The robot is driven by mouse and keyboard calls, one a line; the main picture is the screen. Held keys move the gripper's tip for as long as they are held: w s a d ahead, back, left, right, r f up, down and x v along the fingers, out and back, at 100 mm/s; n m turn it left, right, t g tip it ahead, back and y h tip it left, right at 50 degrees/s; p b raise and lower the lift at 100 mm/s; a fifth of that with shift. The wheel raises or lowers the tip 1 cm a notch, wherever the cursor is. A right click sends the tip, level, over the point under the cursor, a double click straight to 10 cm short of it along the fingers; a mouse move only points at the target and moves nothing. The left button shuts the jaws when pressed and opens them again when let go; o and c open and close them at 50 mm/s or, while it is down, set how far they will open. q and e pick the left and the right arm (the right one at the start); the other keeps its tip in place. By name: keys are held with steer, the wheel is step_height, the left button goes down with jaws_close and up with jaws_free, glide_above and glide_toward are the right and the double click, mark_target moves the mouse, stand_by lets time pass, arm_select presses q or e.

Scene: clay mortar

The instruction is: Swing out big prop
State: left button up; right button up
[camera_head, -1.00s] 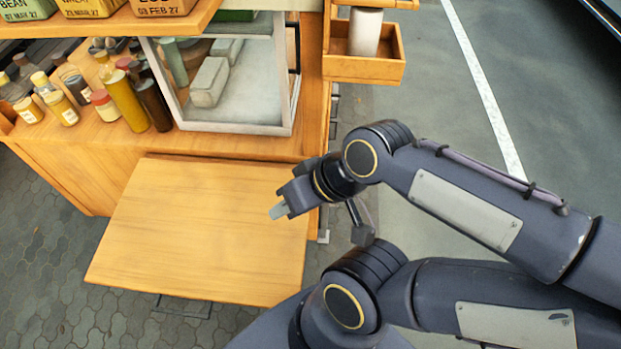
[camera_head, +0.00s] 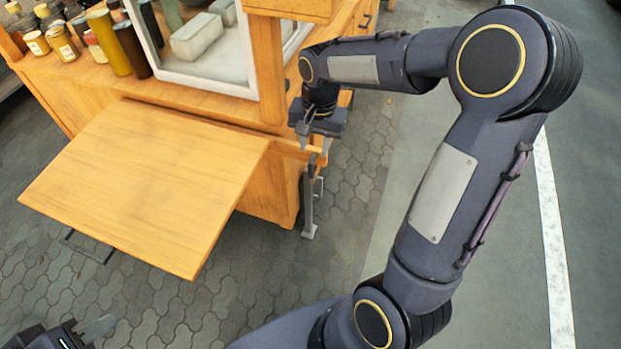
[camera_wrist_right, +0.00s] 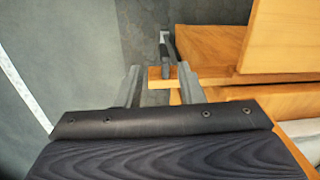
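The big prop appears to be the short wooden bar (camera_head: 292,149) beside the right back corner of the wooden leaf (camera_head: 150,175). In the right wrist view its free end (camera_wrist_right: 157,77) shows between the fingertips of my right gripper (camera_wrist_right: 158,80). The fingers are spread, and I cannot tell whether either touches the bar. In the head view my right gripper (camera_head: 315,140) points down at the bar's end, partly hidden by its own wrist. My left gripper (camera_head: 85,332) is at the bottom left corner, mostly cut off by the frame.
The cart counter holds several bottles (camera_head: 115,45) and a glazed case (camera_head: 205,85). A cart post (camera_head: 268,70) stands close to my right wrist. A grey metal leg (camera_head: 309,205) hangs below the bar. Paving (camera_head: 270,270) in front is clear.

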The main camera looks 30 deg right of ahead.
mark_target(311, 162)
steer(key=shift+m+g+h, duration=0.3)
steer(key=shift+m, duration=0.2)
steer(key=f, duration=0.1)
steer(key=w+f, duration=0.1)
steer(key=f, duration=0.1)
steer(key=w+f, duration=0.1)
steer(key=shift+w+d+f+b, duration=0.2)
steer(key=shift+d+b, duration=0.05)
steer(key=shift+b, duration=0.1)
step_height(311, 162, down, 7)
steer(key=shift+f+b, duration=0.1)
steer(key=shift+b, duration=0.2)
jaws_close()
